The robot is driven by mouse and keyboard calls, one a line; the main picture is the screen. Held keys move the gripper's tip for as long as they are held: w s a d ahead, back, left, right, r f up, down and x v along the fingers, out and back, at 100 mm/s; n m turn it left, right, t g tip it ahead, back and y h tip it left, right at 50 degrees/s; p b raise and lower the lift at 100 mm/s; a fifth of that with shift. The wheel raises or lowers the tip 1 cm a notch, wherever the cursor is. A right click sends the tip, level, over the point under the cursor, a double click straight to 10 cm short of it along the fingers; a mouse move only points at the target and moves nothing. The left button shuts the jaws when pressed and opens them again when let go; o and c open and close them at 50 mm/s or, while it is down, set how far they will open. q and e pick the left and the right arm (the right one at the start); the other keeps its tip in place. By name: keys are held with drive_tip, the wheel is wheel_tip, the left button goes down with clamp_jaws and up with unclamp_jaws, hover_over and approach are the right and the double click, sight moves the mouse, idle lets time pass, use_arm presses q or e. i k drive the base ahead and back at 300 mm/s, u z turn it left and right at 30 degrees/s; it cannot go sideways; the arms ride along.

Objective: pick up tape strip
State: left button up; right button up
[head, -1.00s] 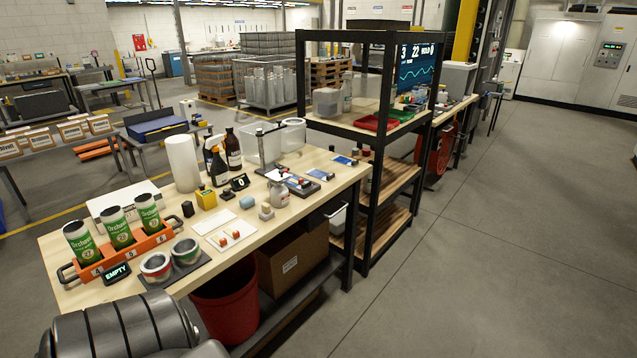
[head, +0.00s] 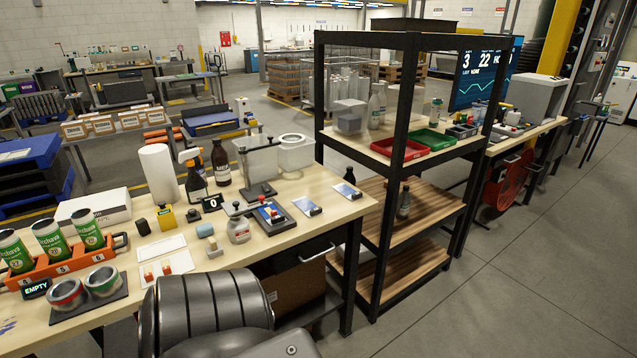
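No tape strip can be told for certain at this size. Two small flat blue-and-white pieces, one (head: 307,206) and another (head: 346,191), lie near the right end of the wooden workbench (head: 325,232). Two round tins or rolls, one red-rimmed (head: 67,294) and one green-rimmed (head: 103,281), sit on a dark mat at the front left. Neither of my grippers is in view. A dark grey ribbed part of my own body fills the bottom middle and hides part of the bench's front edge.
An orange rack (head: 60,266) holds green cans at the left. Bottles, including a brown one (head: 220,163), a white roll (head: 159,174) and a clear box (head: 259,165) stand along the back. A black shelf unit (head: 392,180) stands right of the bench. Open floor lies further right.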

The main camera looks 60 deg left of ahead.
sight(273, 213)
drive_tip(key=u, duration=0.05)
drive_tip(key=i, duration=0.8)
drive_tip(key=u, duration=3.8)
